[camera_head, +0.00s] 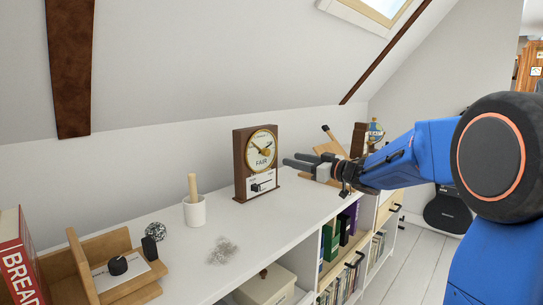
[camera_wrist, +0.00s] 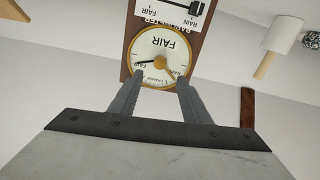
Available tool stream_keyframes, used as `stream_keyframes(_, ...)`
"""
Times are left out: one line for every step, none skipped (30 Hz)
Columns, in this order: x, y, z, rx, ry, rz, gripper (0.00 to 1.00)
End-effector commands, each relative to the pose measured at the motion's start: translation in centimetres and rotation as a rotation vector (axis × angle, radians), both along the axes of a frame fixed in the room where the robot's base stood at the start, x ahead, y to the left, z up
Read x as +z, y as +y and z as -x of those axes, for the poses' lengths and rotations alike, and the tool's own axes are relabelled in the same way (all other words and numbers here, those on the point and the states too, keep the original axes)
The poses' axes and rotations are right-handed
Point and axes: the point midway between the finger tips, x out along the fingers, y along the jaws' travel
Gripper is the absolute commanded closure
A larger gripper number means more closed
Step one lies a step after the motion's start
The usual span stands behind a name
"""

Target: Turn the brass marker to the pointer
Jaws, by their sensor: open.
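In the wrist view the dial (camera_wrist: 158,46) appears upside down, with a dark pointer (camera_wrist: 146,62) towards the left and a thin brass marker (camera_wrist: 173,72) towards the lower right. My gripper (camera_head: 292,159) is open and empty, just right of the barometer. In the wrist view its fingertips (camera_wrist: 162,80) overlap the dial's lower edge; I cannot tell whether they touch it.
A white panel with a black slider (camera_wrist: 170,8) is on the barometer below its dial. A white cup (camera_head: 194,211) with a wooden stick stands to the left, near a clear crumpled item (camera_head: 223,250) and a wooden tray (camera_head: 84,268). The shelf between cup and barometer is clear.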

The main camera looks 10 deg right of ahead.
Motion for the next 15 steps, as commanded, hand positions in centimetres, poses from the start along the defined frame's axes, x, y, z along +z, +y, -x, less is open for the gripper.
stream_keyframes(0.0, 0.7, -0.7, 0.003, 0.000, -0.001, 0.57)
stream_keyframes(0.0, 1.0, -1.1, 0.003, 0.001, -0.001, 0.57)
stream_keyframes(-0.1, 1.4, -1.7, 0.003, 0.000, 0.000, 0.57)
stream_keyframes(0.0, 1.8, -2.1, 0.003, 0.000, 0.000, 0.57)
stream_keyframes(0.0, 2.1, -2.5, 0.003, -0.001, 0.000, 0.57)
stream_keyframes(0.0, 2.5, -3.1, 0.002, -0.001, -0.001, 0.57)
stream_keyframes(0.0, 2.9, -3.5, 0.002, 0.000, 0.000, 0.57)
stream_keyframes(0.0, 3.2, -4.0, 0.002, 0.000, 0.000, 0.57)
stream_keyframes(0.0, 3.6, -4.5, 0.002, 0.000, 0.001, 0.57)
stream_keyframes(0.0, 4.0, -4.9, 0.003, 0.000, 0.001, 0.57)
stream_keyframes(0.0, 4.3, -5.3, 0.002, 0.000, 0.000, 0.57)
stream_keyframes(0.0, 4.6, -5.9, 0.001, 0.000, 0.000, 0.57)
stream_keyframes(0.0, 4.9, -6.3, 0.001, 0.000, 0.000, 0.57)
stream_keyframes(0.0, 5.2, -6.6, 0.001, 0.000, 0.000, 0.57)
stream_keyframes(0.0, 5.6, -7.0, 0.002, -0.001, -0.001, 0.57)
